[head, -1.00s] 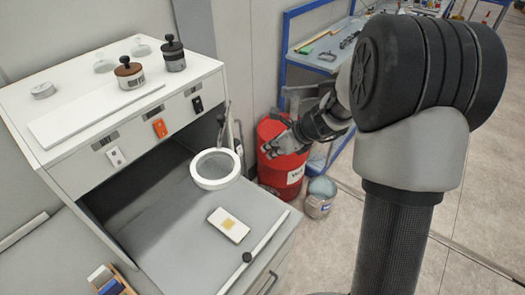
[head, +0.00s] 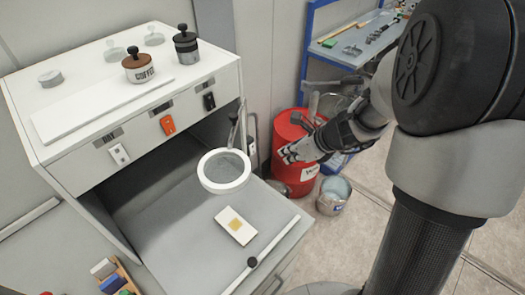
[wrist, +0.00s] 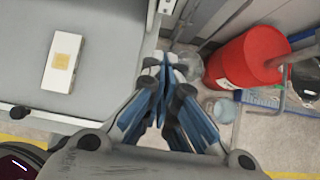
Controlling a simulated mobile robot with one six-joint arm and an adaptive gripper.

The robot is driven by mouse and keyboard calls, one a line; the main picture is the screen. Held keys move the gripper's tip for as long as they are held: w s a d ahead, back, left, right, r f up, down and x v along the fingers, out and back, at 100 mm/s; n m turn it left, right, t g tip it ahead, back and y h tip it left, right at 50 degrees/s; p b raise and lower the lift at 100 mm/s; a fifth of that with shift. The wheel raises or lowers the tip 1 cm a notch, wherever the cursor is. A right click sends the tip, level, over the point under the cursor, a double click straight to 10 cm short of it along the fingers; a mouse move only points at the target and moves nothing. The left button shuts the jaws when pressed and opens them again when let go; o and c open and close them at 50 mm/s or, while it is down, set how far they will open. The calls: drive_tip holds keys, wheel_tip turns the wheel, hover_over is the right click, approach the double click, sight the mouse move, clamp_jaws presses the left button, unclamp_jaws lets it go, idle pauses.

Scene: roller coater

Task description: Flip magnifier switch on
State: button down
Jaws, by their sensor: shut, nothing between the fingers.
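The magnifier (head: 224,166) is a round lens in a thick white ring on a thin arm, above the front of the grey worktop. A small white fitting (head: 251,148) sits just right of its arm; I cannot tell whether it is a switch.
A red barrel (head: 294,130) and a metal bucket (head: 334,188) stand on the floor by my gripper. A white block with a yellow square (head: 237,225) lies on the worktop. A blue-framed bench (head: 345,60) is behind.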

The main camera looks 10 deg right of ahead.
sight(252, 149)
drive_tip(key=w+a+r+b+x, duration=0.1)
drive_tip(key=b+x, duration=0.3)
drive_tip(key=x, duration=0.8)
drive_tip(key=shift+w+a, duration=0.35)
drive_tip(key=shift+w, duration=0.1)
drive_tip(key=shift+w+a+f, duration=0.15)
drive_tip(key=shift+w, duration=0.15)
